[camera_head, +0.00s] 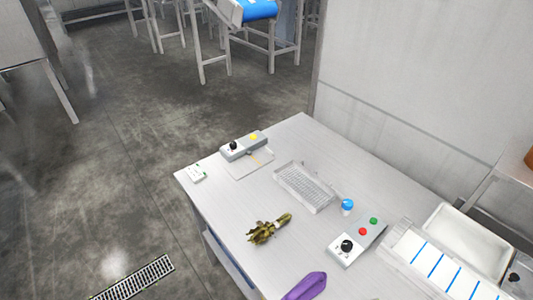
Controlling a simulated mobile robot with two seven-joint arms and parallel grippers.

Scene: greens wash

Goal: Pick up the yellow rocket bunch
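The rocket bunch (264,232) lies on the grey table (225,190), left of its middle. Its leaves are yellowish-green to brown and fan toward the lower left. Its paler stem end points to the upper right. Neither of my grippers shows in the head view, and nothing touches the bunch.
A wire-like tray (305,187), a blue-capped container (347,206) and a control box (346,247) stand right of the bunch. A purple object (306,287) lies nearer. A grey device with a yellow button (244,146) stands at the far edge. Bare tabletop surrounds the bunch.

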